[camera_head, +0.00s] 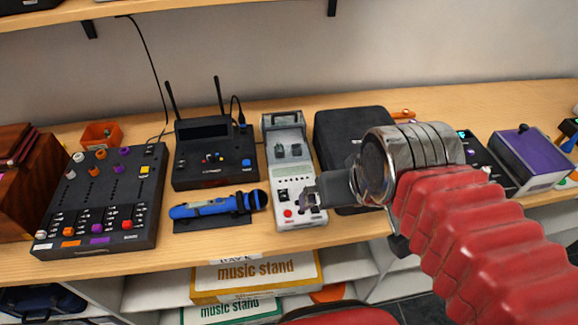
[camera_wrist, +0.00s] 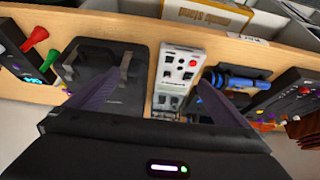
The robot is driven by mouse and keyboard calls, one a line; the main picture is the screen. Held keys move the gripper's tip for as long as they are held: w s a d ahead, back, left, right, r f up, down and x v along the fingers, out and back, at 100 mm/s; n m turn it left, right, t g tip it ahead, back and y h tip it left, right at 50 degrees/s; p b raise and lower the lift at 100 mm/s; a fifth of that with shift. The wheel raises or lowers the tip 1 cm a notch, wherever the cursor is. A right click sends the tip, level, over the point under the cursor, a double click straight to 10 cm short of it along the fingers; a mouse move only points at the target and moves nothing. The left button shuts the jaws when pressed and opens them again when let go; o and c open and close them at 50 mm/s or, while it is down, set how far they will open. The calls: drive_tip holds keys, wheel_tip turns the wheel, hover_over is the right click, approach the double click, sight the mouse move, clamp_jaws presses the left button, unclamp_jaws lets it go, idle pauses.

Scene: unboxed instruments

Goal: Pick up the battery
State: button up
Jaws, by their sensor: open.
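I cannot surely tell which thing is the battery. A light grey upright device (camera_head: 296,180) with a red button and a darker grey block on its far end stands mid-shelf in the head view. It also shows in the wrist view (camera_wrist: 185,67), between my two fingers. My gripper (camera_head: 312,197) is open and empty, over the near right side of this device. In the wrist view my gripper (camera_wrist: 163,82) has its fingers spread apart, and the device's lower part lies between them. I cannot tell whether they touch it.
A black case (camera_head: 340,125) stands close right of the device. A blue microphone (camera_head: 212,207) lies left, below a black receiver (camera_head: 190,165) with two antennas. A mixer (camera_head: 100,200) is farther left and a purple box (camera_head: 530,155) far right. The wooden shelf (camera_head: 240,250) has a front edge nearby.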

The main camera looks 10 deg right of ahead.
drive_tip(key=shift+c, duration=0.5)
